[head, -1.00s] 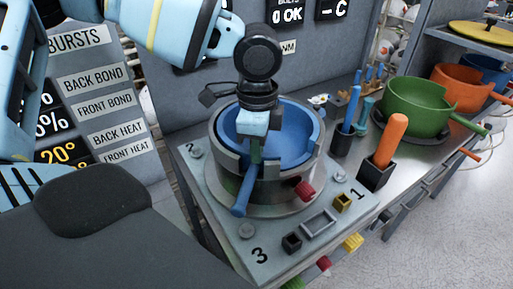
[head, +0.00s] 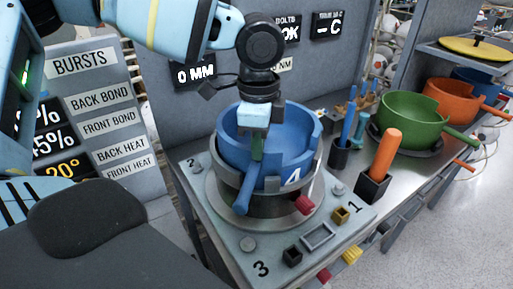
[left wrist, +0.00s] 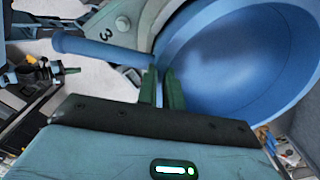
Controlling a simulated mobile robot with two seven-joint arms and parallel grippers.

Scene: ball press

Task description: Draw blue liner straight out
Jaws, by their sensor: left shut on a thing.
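The blue liner (head: 300,128) is a round bowl with a notched rim, a straight handle and a white mark on its side. In the head view it stands partly up out of the grey ring-shaped holder (head: 285,205), its lower part hidden inside. My left gripper (head: 256,150) is shut on the liner's handle close to the bowl. In the left wrist view the green fingers (left wrist: 162,90) pinch the handle (left wrist: 95,48) where it meets the blue bowl (left wrist: 240,60).
A red knob (head: 304,204) sticks out of the holder's front. The base plate carries small sockets and an orange-handled tool (head: 386,152) stands at right. Green (head: 413,115) and orange (head: 455,90) bowls sit on the bench beyond. A display panel (head: 270,60) rises close behind.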

